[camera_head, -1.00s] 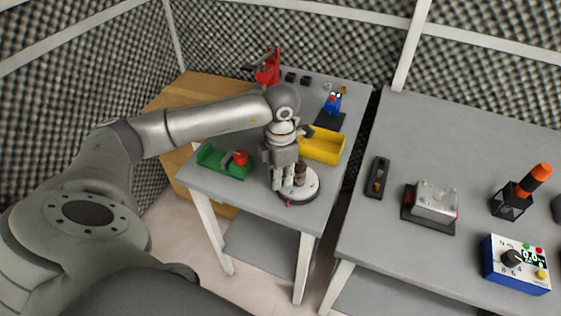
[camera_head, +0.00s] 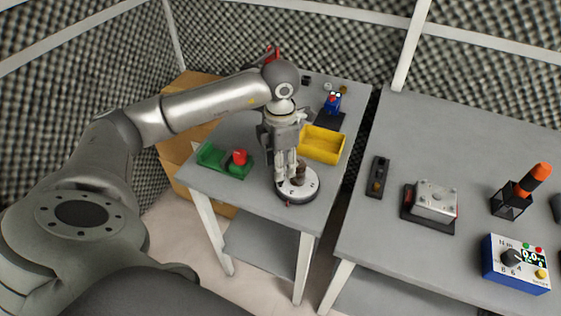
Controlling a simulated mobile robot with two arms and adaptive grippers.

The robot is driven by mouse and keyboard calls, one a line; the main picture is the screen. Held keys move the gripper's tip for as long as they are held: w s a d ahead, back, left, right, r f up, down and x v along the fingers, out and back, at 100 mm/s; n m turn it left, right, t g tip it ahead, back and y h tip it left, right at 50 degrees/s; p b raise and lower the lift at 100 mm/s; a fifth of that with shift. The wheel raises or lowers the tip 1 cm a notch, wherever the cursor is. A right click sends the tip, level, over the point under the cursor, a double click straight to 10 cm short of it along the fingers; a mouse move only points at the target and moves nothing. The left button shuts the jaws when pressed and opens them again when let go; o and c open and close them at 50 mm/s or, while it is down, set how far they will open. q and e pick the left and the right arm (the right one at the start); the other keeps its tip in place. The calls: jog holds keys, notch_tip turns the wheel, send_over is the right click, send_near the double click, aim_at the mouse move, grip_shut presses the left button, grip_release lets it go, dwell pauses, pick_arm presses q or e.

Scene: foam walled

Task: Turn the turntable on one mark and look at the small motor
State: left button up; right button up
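The turntable (camera_head: 305,190) is a white disc with dark marks on a dark base, near the front edge of the left table. A small dark brown upright part, perhaps the small motor (camera_head: 300,170), stands on the disc, partly hidden by the gripper. My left gripper (camera_head: 285,177) points down over the left side of the turntable, its fingers beside the brown part. I cannot tell whether the fingers touch it or how far apart they are. A small red pointer (camera_head: 288,204) shows at the turntable's front. My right gripper is not in view.
A green holder (camera_head: 222,160) with a red knob stands left of the turntable. A yellow bin (camera_head: 322,144) and a blue device (camera_head: 333,102) stand behind. The right table (camera_head: 400,260) holds a metal block (camera_head: 436,200), an orange-handled tool (camera_head: 536,177) and a blue meter (camera_head: 516,263).

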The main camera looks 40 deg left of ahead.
pick_arm(q)
notch_tip(320, 180, up, 7)
dwell(0.3)
dwell(0.5)
